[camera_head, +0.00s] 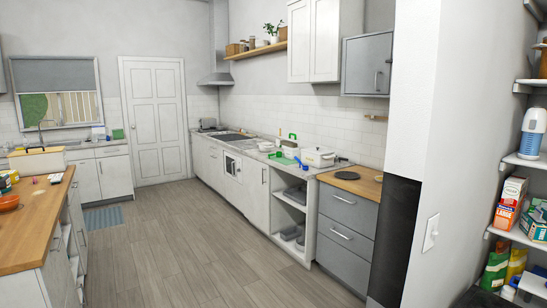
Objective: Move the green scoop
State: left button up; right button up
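No green thing in view is clearly a scoop at this size. A green item (276,155) lies on the long back-wall counter, near its front edge. Another small green item (292,136) stands farther back on that counter, close to the tiled wall. A green flat item (118,134) is at the far counter by the window. Neither of my grippers shows in the head view.
A wooden-topped counter (38,222) with an orange bowl (9,202) is at the left. Shelves with boxes and bags (509,203) stand at the right, past a white wall (429,150).

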aim_at(279, 154)
jog(key=i+j+u, duration=0.1)
jog(key=i+u, duration=0.2)
jog(key=i, duration=0.5)
jog(key=i+u, duration=0.15)
jog(key=i, duration=3.15)
jog(key=i+j, duration=0.1)
jog(key=i, duration=1.6)
jog(key=l+z, duration=0.05)
jog(key=l, duration=0.05)
